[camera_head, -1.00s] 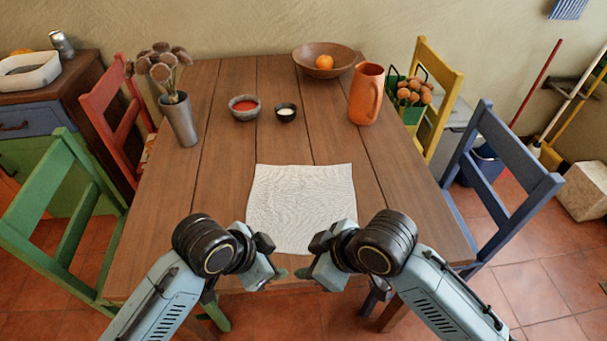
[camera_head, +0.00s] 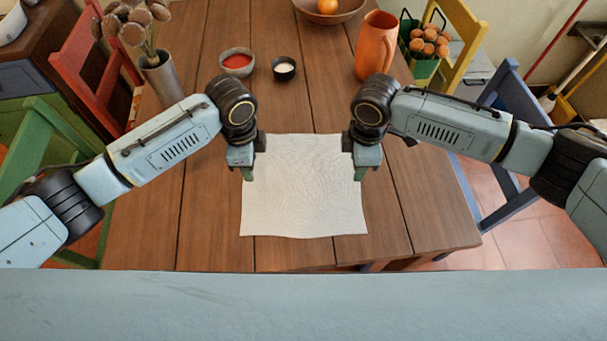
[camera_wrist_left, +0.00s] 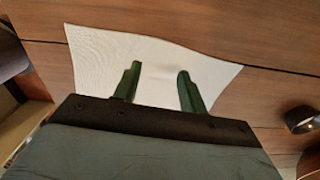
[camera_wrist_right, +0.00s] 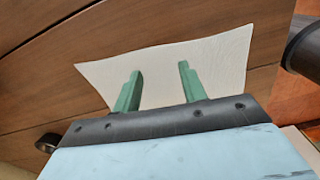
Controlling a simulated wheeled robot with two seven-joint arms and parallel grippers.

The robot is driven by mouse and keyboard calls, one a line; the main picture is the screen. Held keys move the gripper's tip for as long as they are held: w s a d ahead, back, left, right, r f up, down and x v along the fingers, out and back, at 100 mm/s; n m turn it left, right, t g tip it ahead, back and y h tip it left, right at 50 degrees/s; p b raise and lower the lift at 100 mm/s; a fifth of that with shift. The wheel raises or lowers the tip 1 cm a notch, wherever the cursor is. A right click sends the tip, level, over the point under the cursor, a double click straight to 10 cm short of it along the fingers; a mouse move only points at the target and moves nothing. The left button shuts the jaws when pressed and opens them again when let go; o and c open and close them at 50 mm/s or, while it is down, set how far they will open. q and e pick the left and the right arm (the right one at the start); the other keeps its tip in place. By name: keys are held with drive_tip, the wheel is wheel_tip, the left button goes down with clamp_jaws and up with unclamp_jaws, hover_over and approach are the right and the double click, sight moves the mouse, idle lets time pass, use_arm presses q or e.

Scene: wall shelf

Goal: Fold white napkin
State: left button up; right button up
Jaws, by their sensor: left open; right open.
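The white napkin (camera_head: 303,195) lies flat and spread out on the wooden table, near its front edge. My left gripper (camera_head: 247,174) is at the napkin's left side, pointing down. My right gripper (camera_head: 363,173) is at its right side, also pointing down. In the left wrist view the two green fingers (camera_wrist_left: 157,83) are apart with the napkin (camera_wrist_left: 155,58) beyond them. In the right wrist view the fingers (camera_wrist_right: 158,84) are also apart over the napkin (camera_wrist_right: 215,60). Both grippers are empty. I cannot tell whether the fingertips touch the cloth.
On the table (camera_head: 206,215) stand a red-filled bowl (camera_head: 237,64), a small dark bowl (camera_head: 285,69), an orange pitcher (camera_head: 376,45), a vase (camera_head: 162,80) and a wooden bowl (camera_head: 345,12). Chairs stand at both sides. The table around the napkin is clear.

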use_arm(q)
drive_tip(key=shift+f, duration=2.1)
use_arm(e)
drive_tip(key=shift+f, duration=2.1)
use_arm(q)
drive_tip(key=shift+f, duration=0.15)
use_arm(e)
drive_tip(key=shift+f, duration=0.2)
use_arm(q)
clamp_jaws()
use_arm(e)
clamp_jaws()
use_arm(q)
drive_tip(key=shift+r, duration=0.2)
use_arm(e)
drive_tip(key=shift+r, duration=0.2)
